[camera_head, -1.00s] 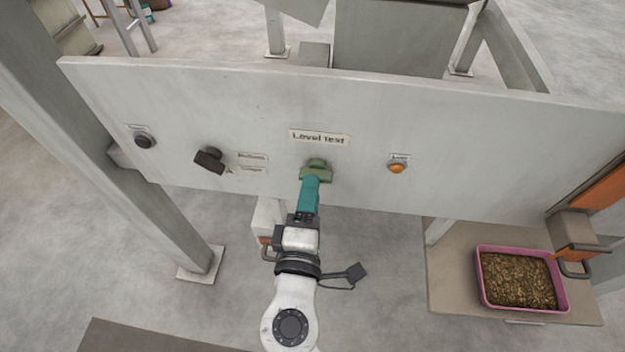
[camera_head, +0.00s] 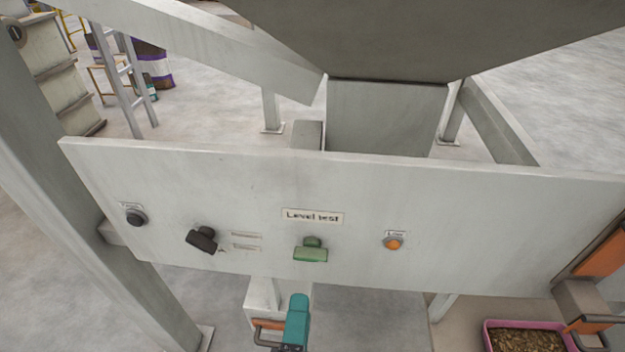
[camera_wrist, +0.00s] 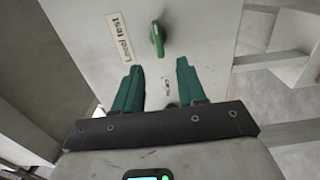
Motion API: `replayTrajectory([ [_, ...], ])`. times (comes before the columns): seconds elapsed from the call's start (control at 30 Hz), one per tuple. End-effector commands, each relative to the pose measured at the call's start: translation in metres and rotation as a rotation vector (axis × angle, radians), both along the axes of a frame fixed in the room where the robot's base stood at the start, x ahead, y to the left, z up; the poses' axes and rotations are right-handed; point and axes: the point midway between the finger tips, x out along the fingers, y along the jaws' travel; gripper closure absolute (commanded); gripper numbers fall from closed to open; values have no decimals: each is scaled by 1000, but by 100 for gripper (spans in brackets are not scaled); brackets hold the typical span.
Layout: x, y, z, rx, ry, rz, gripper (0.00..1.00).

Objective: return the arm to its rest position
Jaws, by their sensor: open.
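My gripper (camera_head: 298,300) shows at the bottom of the head view as a teal finger, below the panel's lower edge and apart from the panel. In the wrist view, my gripper (camera_wrist: 158,80) has its two teal fingers spread, with nothing between them. The green knob (camera_head: 311,250) is on the grey panel (camera_head: 420,190) under the "Level test" label (camera_head: 312,216). The green knob also shows in the wrist view (camera_wrist: 157,40), beyond the fingertips and untouched. Most of my arm is out of the head view.
The panel also carries a dark knob (camera_head: 202,239), a black button (camera_head: 134,217) and an orange button (camera_head: 393,242). A grey post (camera_head: 70,160) stands at left. A pink tray (camera_head: 525,325) of pellets is at lower right. Open floor lies below the panel.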

Motion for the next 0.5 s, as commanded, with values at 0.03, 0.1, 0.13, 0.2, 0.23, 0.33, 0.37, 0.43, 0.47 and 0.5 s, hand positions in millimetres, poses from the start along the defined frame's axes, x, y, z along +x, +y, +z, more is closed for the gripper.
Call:
replayTrajectory([
  [0.03, 0, 0, 0, 0, 0, 0, 60],
  [0.1, 1, -3, -1, 6, 6, -8, 60],
  [0.13, 3, -7, -2, 12, 12, -17, 60],
  [0.2, 8, -23, -7, 44, 42, -59, 60],
  [0.23, 10, -34, -10, 65, 62, -86, 60],
  [0.33, 19, -85, -28, 168, 156, -216, 60],
  [0.37, 20, -103, -36, 210, 192, -266, 60],
  [0.43, 19, -148, -56, 314, 281, -390, 60],
  [0.47, 16, -167, -65, 360, 321, -443, 60],
  [0.5, 10, -191, -78, 426, 375, -516, 60],
])
